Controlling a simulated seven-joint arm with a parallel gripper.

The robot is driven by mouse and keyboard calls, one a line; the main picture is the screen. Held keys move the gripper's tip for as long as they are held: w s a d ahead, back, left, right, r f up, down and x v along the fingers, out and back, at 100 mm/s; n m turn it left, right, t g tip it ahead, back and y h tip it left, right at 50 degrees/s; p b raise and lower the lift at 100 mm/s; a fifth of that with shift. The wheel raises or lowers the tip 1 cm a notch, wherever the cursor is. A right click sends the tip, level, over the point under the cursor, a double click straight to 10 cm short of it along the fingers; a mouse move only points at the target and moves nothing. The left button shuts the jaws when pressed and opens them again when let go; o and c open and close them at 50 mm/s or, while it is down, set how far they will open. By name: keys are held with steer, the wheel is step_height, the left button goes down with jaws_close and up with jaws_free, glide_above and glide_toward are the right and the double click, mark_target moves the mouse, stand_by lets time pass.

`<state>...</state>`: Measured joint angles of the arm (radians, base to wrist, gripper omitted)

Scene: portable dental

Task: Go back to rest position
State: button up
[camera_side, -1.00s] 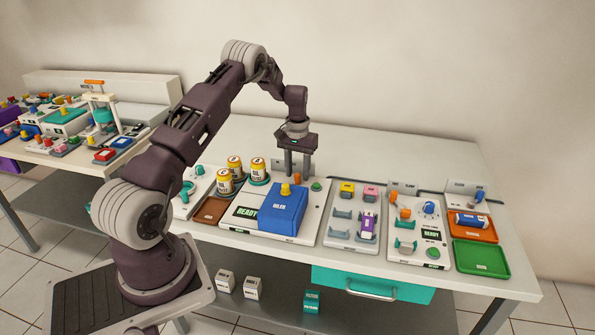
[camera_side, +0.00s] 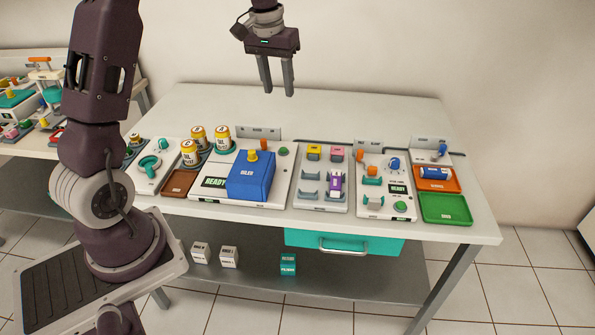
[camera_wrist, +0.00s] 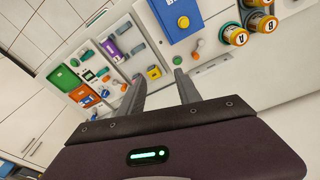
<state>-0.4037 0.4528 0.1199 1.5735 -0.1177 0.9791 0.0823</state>
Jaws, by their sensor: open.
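My gripper (camera_side: 277,92) is raised high above the back of the white table (camera_side: 330,105). Its two fingers point down, stand apart and hold nothing. In the wrist view, the fingers of my gripper (camera_wrist: 160,85) are also apart with only the table beyond them. The blue box with a yellow knob (camera_side: 251,180) sits on the white READY panel (camera_side: 212,196), well below my gripper and clear of it.
Three yellow jars (camera_side: 197,137) stand at the left of the table. A rack (camera_side: 321,190) with a purple item, a panel with knobs (camera_side: 386,201), an orange tray (camera_side: 440,185) and a green tray (camera_side: 446,209) lie to the right. The air around my gripper is free.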

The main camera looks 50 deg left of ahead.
steer(key=s+d+r+m+t, duration=0.2)
steer(key=s+d+r, duration=0.65)
steer(key=d, duration=0.35)
steer(key=s+d+f+m+t, duration=0.1)
steer(key=s+d, duration=0.3)
steer(key=s, duration=0.5)
steer(key=s+d+f+m, duration=0.1)
steer(key=s+d, duration=0.3)
steer(key=s, duration=0.5)
steer(key=shift+s+f+m+t, duration=0.2)
steer(key=shift+m+t, duration=0.2)
steer(key=shift+m, duration=0.4)
